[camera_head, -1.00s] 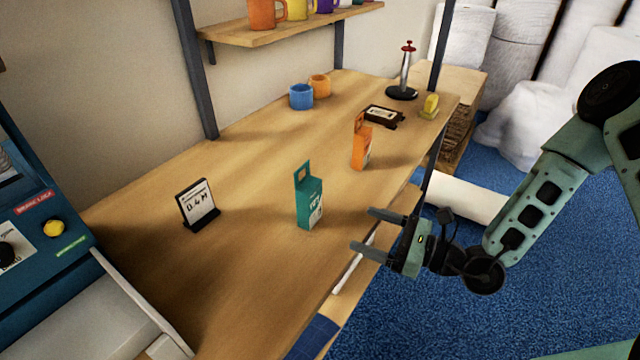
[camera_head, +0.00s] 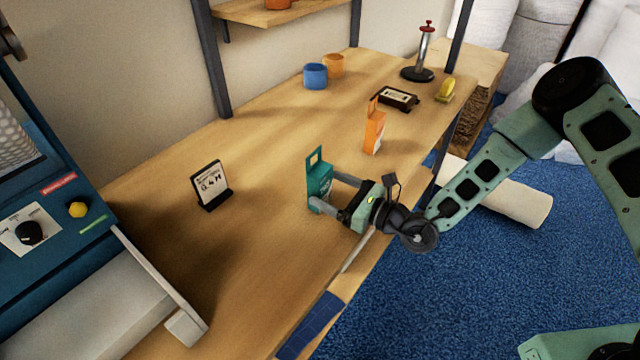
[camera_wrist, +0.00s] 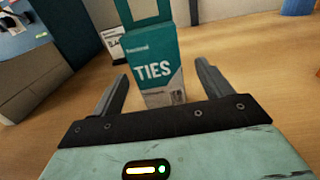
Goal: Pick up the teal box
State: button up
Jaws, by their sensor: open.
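The teal box (camera_head: 318,180), a small carton with a hang tab on top, stands upright on the wooden table. In the wrist view the teal box (camera_wrist: 158,68) shows its front with the word "TIES". My gripper (camera_head: 328,195) is at the box from the table's front edge side. In the wrist view my gripper (camera_wrist: 160,85) is open, with one finger on each side of the box's lower part. A gap shows between each finger and the box in that view. In the head view the near finger partly hides the box's lower part.
An orange box (camera_head: 374,132) stands farther back on the table (camera_head: 270,240). A small sign (camera_head: 211,185) stands to the left of the teal box. Blue (camera_head: 315,76) and orange (camera_head: 333,65) mugs are at the back. A blue machine (camera_head: 50,200) is at left.

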aim_at(315, 184)
jog(key=shift+p+x, duration=0.7)
jog(key=shift+x, duration=1.7)
jog(key=shift+s+f, duration=0.1)
jog(key=c, duration=1.1)
